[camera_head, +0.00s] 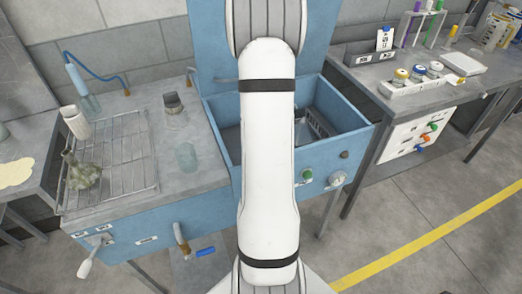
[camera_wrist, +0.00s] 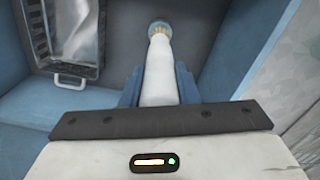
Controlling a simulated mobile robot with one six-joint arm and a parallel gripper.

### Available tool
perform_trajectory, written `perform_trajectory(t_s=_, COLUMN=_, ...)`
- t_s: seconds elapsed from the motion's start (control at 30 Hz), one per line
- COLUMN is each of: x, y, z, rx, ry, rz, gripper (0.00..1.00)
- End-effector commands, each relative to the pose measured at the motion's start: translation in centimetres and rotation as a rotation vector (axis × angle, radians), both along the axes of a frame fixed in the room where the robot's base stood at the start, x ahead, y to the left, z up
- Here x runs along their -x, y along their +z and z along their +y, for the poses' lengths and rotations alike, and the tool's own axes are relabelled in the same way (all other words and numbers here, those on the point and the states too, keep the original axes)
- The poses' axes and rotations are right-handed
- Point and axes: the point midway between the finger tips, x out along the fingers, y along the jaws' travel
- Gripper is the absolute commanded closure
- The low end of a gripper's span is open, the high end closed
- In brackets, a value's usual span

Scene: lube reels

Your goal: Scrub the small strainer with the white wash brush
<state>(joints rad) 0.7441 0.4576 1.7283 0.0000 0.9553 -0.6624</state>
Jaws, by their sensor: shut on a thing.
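My gripper (camera_wrist: 158,88) is shut on the white wash brush (camera_wrist: 160,66), its blue fingers on either side of the white handle. The brush's tan and bluish head (camera_wrist: 159,28) points away from the gripper over the grey floor of the blue basin. A dark slotted basket (camera_wrist: 40,40) with a pale handle lies to the left of the brush head, apart from it. It may be the small strainer. Part of it also shows in the basin in the head view (camera_head: 319,124). There my arm hides the gripper and the brush.
The blue basin (camera_head: 357,124) has raised walls around the work area. A wire rack (camera_head: 126,165) with a mottled jug (camera_head: 82,172) stands on the left counter. A bench (camera_head: 372,79) with bottles in a tray (camera_head: 425,88) stands at the right.

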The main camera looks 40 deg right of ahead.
Motion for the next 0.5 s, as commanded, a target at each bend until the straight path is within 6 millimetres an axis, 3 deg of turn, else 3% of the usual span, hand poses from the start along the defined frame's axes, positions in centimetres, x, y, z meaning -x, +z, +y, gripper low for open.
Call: perform_trajectory(t_s=0.5, x=-0.01, y=-1.1, z=0.0, rx=0.0, ry=0.0, rz=0.0, gripper=1.0)
